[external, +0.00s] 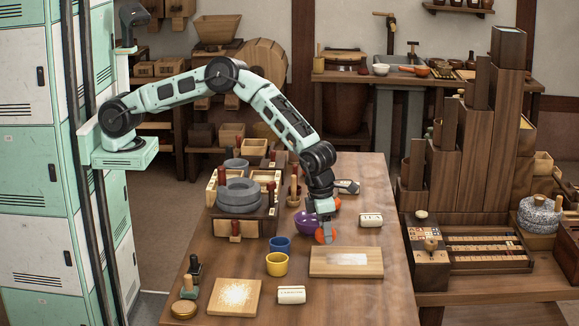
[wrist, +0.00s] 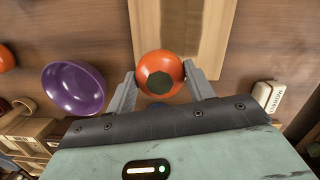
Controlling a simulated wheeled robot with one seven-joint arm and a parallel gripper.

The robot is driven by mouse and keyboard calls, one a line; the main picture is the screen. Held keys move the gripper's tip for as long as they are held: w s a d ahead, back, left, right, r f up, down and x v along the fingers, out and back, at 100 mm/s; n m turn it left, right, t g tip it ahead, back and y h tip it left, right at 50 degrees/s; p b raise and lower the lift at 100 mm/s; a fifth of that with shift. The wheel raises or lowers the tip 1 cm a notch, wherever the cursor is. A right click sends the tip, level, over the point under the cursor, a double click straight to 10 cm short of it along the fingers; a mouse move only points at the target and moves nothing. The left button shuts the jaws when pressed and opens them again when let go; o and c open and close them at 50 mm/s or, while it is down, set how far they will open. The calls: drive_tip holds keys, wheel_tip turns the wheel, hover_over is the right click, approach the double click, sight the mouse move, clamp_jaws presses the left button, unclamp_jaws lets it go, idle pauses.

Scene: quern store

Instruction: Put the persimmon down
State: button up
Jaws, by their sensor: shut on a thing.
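The persimmon (wrist: 160,66) is an orange fruit with a dark green calyx. In the wrist view it sits between the two fingers of my gripper (wrist: 161,88), which are shut on its sides. In the external view my gripper (external: 326,231) points down over the table, with the persimmon (external: 319,237) partly hidden by a finger. It is close to the back left edge of a pale wooden board (external: 330,270); the board also shows in the wrist view (wrist: 203,25). I cannot tell whether the persimmon touches the table.
A purple bowl (external: 303,223) stands just behind my gripper; it also shows in the wrist view (wrist: 72,88). Blue (external: 280,245) and yellow (external: 277,266) cups stand front left. A grey quern (external: 239,196) stands at the back left.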

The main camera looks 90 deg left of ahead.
drive_tip(key=shift+f, duration=1.8)
drive_tip(key=shift+f, duration=0.1)
drive_tip(key=o, duration=1)
